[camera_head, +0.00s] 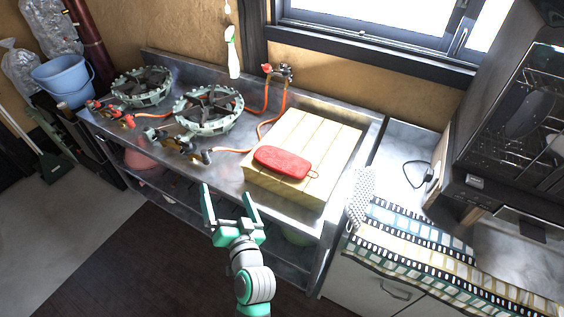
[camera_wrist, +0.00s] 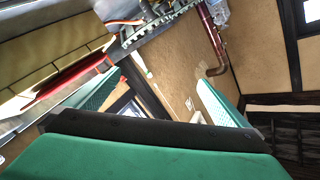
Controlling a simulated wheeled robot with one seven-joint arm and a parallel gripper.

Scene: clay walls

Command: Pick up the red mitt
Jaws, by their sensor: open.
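The red mitt (camera_head: 282,162) lies flat on a pale slatted wooden board (camera_head: 318,135) on the metal counter, with a small loop at its right end. My gripper (camera_head: 230,192) is open and empty, in front of the counter's near edge, to the left of and nearer than the mitt, and apart from it. In the wrist view, a red strip that looks like the mitt's edge (camera_wrist: 68,78) shows at the left beside the board's slats (camera_wrist: 40,38). The gripper's fingers show there as green textured pads (camera_wrist: 98,92), spread apart.
Two gas burners (camera_head: 208,110) with orange hoses (camera_head: 268,97) stand on the counter left of the board. A spray bottle (camera_head: 233,55) hangs at the back. A patterned cloth (camera_head: 415,240) covers the right cabinet's front edge. A dark rack appliance (camera_head: 515,125) stands far right.

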